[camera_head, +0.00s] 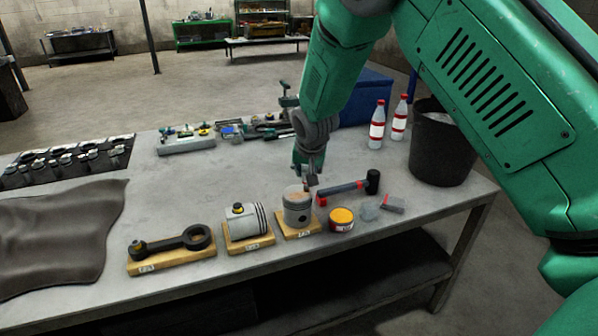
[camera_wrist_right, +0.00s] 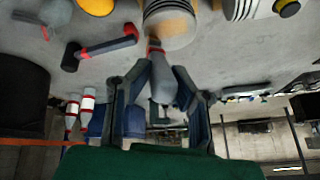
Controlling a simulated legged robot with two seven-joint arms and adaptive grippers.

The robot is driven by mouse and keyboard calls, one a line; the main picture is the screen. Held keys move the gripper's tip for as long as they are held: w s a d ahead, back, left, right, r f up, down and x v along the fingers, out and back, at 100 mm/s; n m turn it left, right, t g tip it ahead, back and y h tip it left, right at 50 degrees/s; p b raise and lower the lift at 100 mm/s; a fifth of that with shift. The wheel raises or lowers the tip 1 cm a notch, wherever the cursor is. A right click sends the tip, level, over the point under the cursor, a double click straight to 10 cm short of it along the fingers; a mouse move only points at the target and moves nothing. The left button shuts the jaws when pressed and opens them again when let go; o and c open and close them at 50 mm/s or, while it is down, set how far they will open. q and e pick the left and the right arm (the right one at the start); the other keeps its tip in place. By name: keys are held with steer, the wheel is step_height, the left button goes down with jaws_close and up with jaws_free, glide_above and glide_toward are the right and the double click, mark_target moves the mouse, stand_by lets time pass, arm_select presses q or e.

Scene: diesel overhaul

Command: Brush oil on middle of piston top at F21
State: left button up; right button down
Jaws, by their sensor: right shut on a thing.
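The upright grey piston (camera_head: 297,212) stands on a small wooden block with a label too small to read. It also shows at the top of the right wrist view (camera_wrist_right: 172,32). My right gripper (camera_head: 308,172) is just above and behind the piston. In the right wrist view its fingers (camera_wrist_right: 160,85) are shut on a brush (camera_wrist_right: 161,83) with a grey handle and a red band. The brush tip is at the piston top's edge; I cannot tell whether it touches. An open tin with yellow-orange contents (camera_head: 342,217) stands right of the piston. My left gripper is out of view.
A piston on its side (camera_head: 243,222) and a connecting rod (camera_head: 170,245) lie on blocks to the left. A hammer (camera_head: 345,187), red-and-white bottles (camera_head: 377,127) and a dark bucket (camera_head: 440,150) are to the right. A dark cloth (camera_head: 60,235) covers the left.

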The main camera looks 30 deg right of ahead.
steer(key=shift+s+a, duration=0.1)
steer(key=shift+s, duration=0.4)
steer(key=w+a, duration=0.1)
steer(key=a, duration=0.6)
steer(key=shift+w, duration=0.3)
steer(key=shift+r, duration=0.1)
step_height(320, 180, up, 6)
stand_by(0.5)
steer(key=shift+d+r, duration=0.1)
steer(key=shift+r, duration=1.45)
steer(key=shift+f, duration=0.1)
